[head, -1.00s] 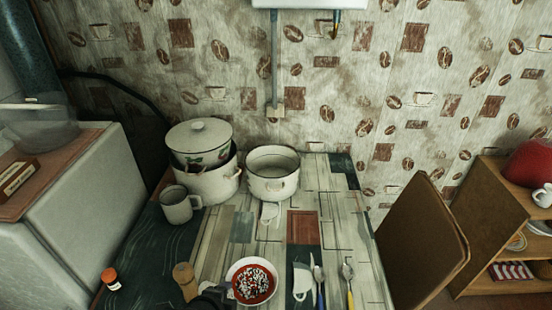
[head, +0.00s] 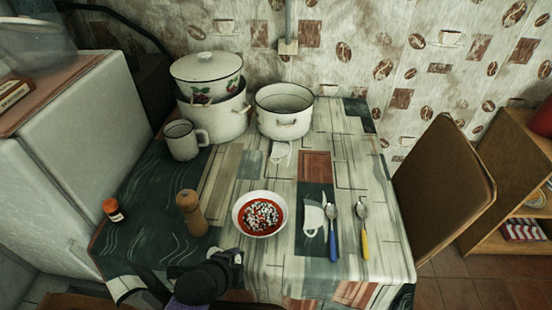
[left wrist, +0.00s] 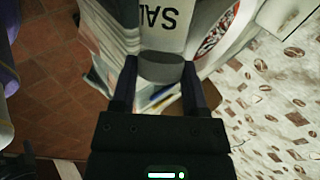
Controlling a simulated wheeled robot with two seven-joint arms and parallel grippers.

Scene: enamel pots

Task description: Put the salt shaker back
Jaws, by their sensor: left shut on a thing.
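The salt shaker (left wrist: 165,28) shows in the left wrist view as a white body with dark letters reading "SAL", upside down in the picture, and a grey cap (left wrist: 161,68). My left gripper (left wrist: 159,82) is shut on it, with one dark finger on each side of the cap. In the head view my left gripper (head: 238,258) is at the table's front edge, just in front of the bowl. My right gripper is not in view.
A white bowl (head: 238,226) of red food stands close behind the gripper. A wooden grinder (head: 190,212) and an orange-capped jar (head: 113,210) stand left. A mug (head: 182,142) and pots (head: 285,122) are at the back. Blue-handled (head: 332,240) and yellow-handled (head: 365,240) cutlery lies right.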

